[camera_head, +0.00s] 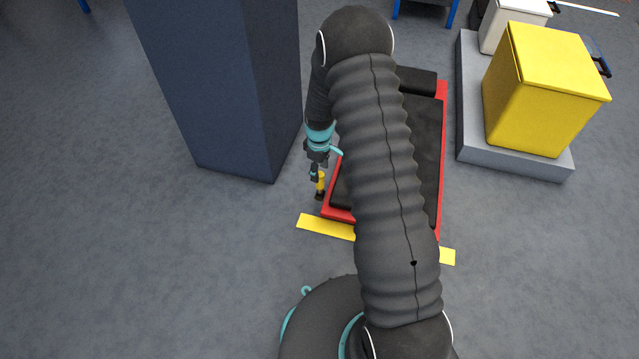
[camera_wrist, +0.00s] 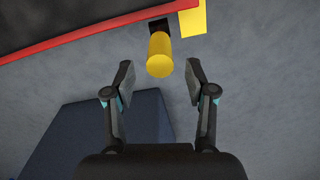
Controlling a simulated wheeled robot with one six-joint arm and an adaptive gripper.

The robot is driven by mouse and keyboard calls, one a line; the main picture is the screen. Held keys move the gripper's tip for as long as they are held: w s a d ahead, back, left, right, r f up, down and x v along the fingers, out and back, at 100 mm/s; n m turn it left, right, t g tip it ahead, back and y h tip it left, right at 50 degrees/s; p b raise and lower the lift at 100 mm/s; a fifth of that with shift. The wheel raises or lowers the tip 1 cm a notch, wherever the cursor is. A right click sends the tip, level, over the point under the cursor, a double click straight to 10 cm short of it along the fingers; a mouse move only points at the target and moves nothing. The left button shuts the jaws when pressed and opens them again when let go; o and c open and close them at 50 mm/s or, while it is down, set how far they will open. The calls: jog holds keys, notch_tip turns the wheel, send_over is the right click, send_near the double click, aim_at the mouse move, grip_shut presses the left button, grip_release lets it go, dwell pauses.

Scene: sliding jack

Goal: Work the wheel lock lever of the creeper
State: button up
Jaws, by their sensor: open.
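The creeper (camera_head: 426,150) is a low black pad with a red frame, partly hidden behind my arm in the head view. Its red edge (camera_wrist: 80,31) crosses the top of the wrist view. The yellow wheel lock lever (camera_wrist: 160,55) sticks out from a dark mount at that edge. It also shows in the head view (camera_head: 321,181), at the creeper's near left corner. My gripper (camera_wrist: 159,78) is open, with one finger on each side of the lever's end in the wrist view. I see no contact, and the depth between them is hard to judge.
A dark blue pillar (camera_head: 225,90) stands close to the left of my gripper. Yellow tape (camera_head: 326,228) lies on the floor at the creeper's near end. A yellow bin (camera_head: 545,95) stands on a grey platform (camera_head: 520,167) at right. The floor at left is clear.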

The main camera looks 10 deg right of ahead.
aim_at(319, 183)
notch_tip(319, 183, down, 7)
jog(key=shift+f+b, duration=0.1)
jog(key=shift+b, duration=0.2)
grip_shut()
